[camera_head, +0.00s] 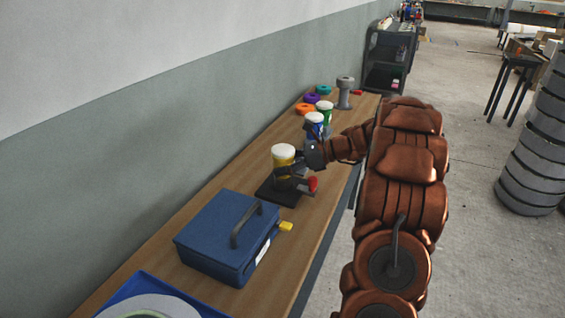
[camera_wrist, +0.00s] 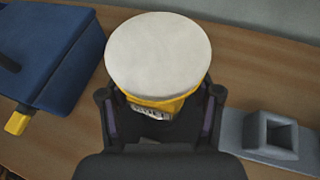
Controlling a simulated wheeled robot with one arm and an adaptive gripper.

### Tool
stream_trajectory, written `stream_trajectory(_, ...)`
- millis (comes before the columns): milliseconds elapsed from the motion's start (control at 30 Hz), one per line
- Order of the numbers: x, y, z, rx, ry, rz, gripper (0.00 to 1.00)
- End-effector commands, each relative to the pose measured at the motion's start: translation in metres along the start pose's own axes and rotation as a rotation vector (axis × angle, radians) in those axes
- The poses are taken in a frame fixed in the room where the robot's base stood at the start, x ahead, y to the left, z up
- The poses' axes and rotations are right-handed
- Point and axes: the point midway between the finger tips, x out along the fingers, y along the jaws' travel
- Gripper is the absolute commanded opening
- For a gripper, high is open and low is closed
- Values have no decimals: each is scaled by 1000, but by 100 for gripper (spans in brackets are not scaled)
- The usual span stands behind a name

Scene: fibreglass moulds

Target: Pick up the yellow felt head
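The yellow felt head (camera_head: 283,161) has a round white top and a yellow body. It stands upright over a dark base (camera_head: 268,193) on the bench. In the wrist view the yellow felt head (camera_wrist: 158,55) fills the upper middle, its white disc facing the camera. My gripper (camera_head: 291,172) is low beside it in the head view. In the wrist view the fingers of my gripper (camera_wrist: 162,112) stand on both sides of the yellow body, with narrow gaps visible. The lower part of the head is partly hidden.
A blue case (camera_head: 215,230) with yellow latches stands nearby. Blue (camera_head: 314,119) and green (camera_head: 325,107) white-topped heads stand beyond. A grey block with a square socket (camera_wrist: 270,135) lies right in the wrist view. The wall bounds the bench (camera_head: 225,180).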

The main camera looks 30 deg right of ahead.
Motion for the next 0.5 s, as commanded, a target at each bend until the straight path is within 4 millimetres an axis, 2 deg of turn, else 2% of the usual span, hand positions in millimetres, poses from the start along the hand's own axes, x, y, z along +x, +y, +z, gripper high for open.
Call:
stream_trajectory(67, 0, 0, 0, 0, 0, 0, 51)
stream_trajectory(500, 0, 0, 0, 0, 0, 0, 6)
